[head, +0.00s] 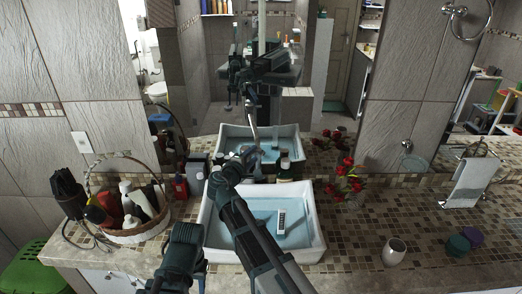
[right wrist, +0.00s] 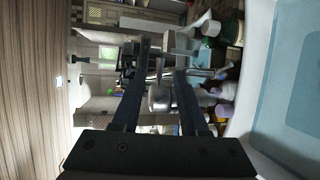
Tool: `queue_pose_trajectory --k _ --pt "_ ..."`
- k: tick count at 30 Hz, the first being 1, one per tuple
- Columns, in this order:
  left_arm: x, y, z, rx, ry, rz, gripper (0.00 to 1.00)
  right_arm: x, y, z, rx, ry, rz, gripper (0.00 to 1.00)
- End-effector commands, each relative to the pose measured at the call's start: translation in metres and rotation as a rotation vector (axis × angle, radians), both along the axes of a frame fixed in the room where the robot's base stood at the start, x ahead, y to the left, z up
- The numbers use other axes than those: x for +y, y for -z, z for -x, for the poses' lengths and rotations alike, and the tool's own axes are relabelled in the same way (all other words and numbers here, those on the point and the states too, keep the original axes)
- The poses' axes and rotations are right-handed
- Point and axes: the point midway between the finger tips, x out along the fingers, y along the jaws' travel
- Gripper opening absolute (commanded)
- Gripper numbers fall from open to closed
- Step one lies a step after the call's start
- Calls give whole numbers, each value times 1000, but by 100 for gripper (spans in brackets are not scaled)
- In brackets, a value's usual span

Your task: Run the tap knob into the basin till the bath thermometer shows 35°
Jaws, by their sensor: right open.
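The white basin (head: 313,235) stands on the tiled counter and holds pale blue water. A white bath thermometer (head: 282,221) with a dark display lies in the water. Its reading is too small to make out. My right gripper (head: 254,155) reaches over the back edge of the basin, near the mirror. Its two fingers (right wrist: 160,68) are open in the right wrist view, with no thing clearly held between them. The tap knob cannot be made out; my right arm and gripper cover that area. My left gripper is out of view; only part of my arm shows at the lower left.
A wicker basket (head: 140,232) of bottles and a dark hairdryer (head: 67,188) stand at the left. Red flowers (head: 347,183), a cream cup (head: 394,252) and a towel on a stand (head: 468,184) are at the right. The mirror rises close behind the basin. The counter right of the basin has free room.

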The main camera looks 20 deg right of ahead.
Motion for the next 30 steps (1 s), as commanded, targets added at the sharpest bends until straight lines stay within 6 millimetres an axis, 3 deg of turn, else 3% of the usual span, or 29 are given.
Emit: queue_pose_trajectory --k 3,12,26,30 --pt "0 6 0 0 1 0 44 -16 6 -22 0 2 0 43" --pt "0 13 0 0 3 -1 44 -42 13 -53 -1 2 1 43" --pt "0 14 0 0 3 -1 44 -48 14 -60 -1 -1 0 43" --pt "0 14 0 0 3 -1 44 -48 14 -60 -1 0 1 22"
